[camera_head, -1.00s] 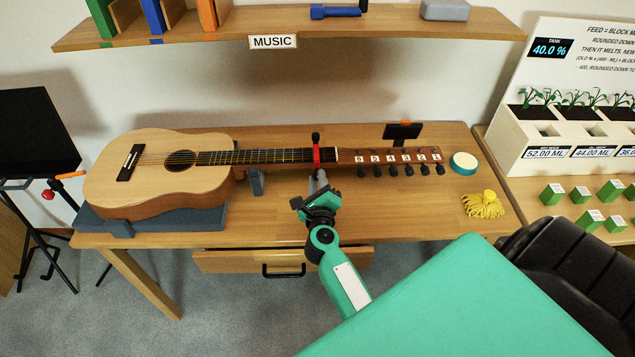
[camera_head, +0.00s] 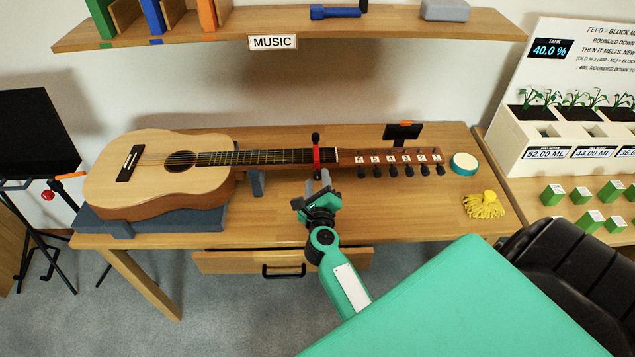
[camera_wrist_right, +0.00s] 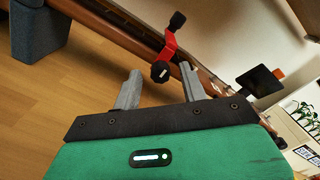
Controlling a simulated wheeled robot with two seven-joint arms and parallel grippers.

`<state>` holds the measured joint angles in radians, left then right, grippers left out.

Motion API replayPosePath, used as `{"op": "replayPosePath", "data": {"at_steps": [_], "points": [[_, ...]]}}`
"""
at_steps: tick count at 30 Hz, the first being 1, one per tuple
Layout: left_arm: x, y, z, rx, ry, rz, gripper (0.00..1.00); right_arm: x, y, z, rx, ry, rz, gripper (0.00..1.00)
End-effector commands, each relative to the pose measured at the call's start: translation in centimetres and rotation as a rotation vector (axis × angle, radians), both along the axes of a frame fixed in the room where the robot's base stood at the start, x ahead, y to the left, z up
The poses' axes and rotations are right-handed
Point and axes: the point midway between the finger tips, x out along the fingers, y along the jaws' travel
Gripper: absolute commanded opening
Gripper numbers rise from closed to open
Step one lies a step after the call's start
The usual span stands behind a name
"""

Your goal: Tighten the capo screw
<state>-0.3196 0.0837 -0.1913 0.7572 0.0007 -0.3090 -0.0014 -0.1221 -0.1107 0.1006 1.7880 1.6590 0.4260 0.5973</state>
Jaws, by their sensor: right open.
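The red capo (camera_head: 316,157) is clamped around the guitar's neck (camera_head: 270,157) near the headstock, with a black knob above the neck. In the right wrist view the red capo (camera_wrist_right: 169,42) shows a second black knob with a pale mark, the capo screw (camera_wrist_right: 160,72), below the neck. My right gripper (camera_head: 318,183) is just in front of the neck, below the capo. In the wrist view my right gripper (camera_wrist_right: 159,82) is open, its two grey fingers on either side of the screw in the picture. I cannot tell whether they touch it. My left gripper is not in view.
The guitar body (camera_head: 155,172) lies on a grey cradle (camera_head: 150,226), with a grey neck rest (camera_head: 257,184). A tuner (camera_head: 403,131), a round teal-rimmed tin (camera_head: 463,163) and a yellow cloth (camera_head: 483,205) are at the right. The desk drawer (camera_head: 283,262) is below the gripper.

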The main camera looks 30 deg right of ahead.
Motion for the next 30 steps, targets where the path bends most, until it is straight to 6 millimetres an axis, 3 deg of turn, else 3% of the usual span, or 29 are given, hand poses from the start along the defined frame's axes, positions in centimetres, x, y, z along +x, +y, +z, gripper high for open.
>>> {"op": "replayPosePath", "data": {"at_steps": [15,30], "points": [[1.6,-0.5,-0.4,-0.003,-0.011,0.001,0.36,-5.7,3.4,-0.3,0.002,0.002,0.000,0.43],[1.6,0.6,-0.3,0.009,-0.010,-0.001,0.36,-6.3,3.8,-0.1,0.001,0.001,0.000,0.43]]}}
